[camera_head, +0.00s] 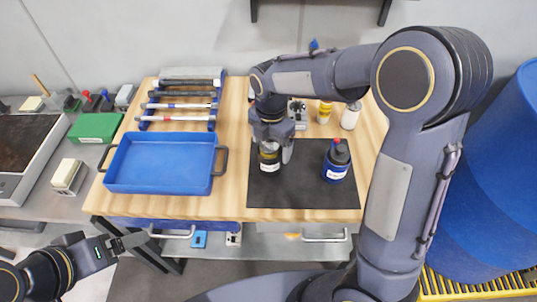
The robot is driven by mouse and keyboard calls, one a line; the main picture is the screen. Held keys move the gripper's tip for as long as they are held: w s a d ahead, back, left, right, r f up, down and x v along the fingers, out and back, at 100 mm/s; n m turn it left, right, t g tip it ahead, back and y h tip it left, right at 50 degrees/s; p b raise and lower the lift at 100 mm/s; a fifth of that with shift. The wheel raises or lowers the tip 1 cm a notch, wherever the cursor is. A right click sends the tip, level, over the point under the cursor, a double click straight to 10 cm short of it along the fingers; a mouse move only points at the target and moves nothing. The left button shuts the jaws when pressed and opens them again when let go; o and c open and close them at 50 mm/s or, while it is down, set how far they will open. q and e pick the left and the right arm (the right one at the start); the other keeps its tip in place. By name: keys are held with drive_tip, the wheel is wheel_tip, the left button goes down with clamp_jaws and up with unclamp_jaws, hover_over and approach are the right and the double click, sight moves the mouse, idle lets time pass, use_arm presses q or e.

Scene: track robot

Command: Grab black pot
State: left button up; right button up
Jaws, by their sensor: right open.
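A black pot (268,165) with a yellow and white label stands upright on the dark mat (300,196) on the wooden table. My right gripper (271,153) points down over it, with its fingers on either side of the pot's upper part. The gripper is open; whether a finger touches the pot cannot be told. The pot's top is partly hidden by the gripper. My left gripper (138,240) is in front of the table at lower left, away from the pot; its jaw state is unclear.
A dark blue pot (336,162) with a red cap stands right of the black pot on the mat. A blue tray (160,190) lies to the left. A yellow-labelled bottle (324,112) and a white bottle (350,117) stand behind the mat.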

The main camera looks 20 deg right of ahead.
drive_tip(key=shift+f, duration=1.5)
drive_tip(key=c, duration=1.1)
drive_tip(key=shift+r, duration=0.1)
